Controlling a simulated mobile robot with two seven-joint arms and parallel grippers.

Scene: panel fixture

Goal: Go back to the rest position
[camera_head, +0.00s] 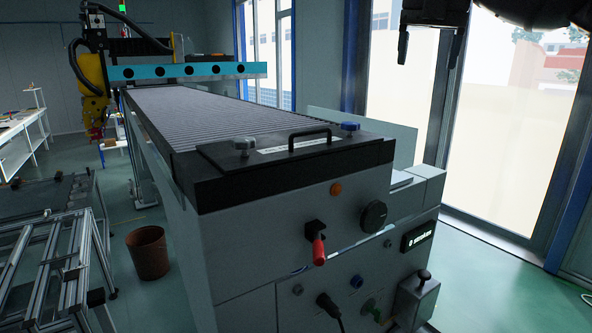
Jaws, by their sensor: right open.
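My right gripper (428,60) hangs at the top right, dark, with its two fingers pointing down and spread apart. Nothing is between the fingers, and it is apart from the panel fixture below. The grey panel fixture (240,240) fills the middle, with a black top plate (250,187). The front has a red-handled switch (318,250), a black dial (374,215) and an orange button (336,189). My left gripper is out of view.
A long slatted bed (200,115) runs back to a teal crossbar (190,71). A yellow machine (91,75) stands at the far left. A brown bin (148,252) and metal frames (50,270) stand at left. The floor at right is clear before tall windows (515,120).

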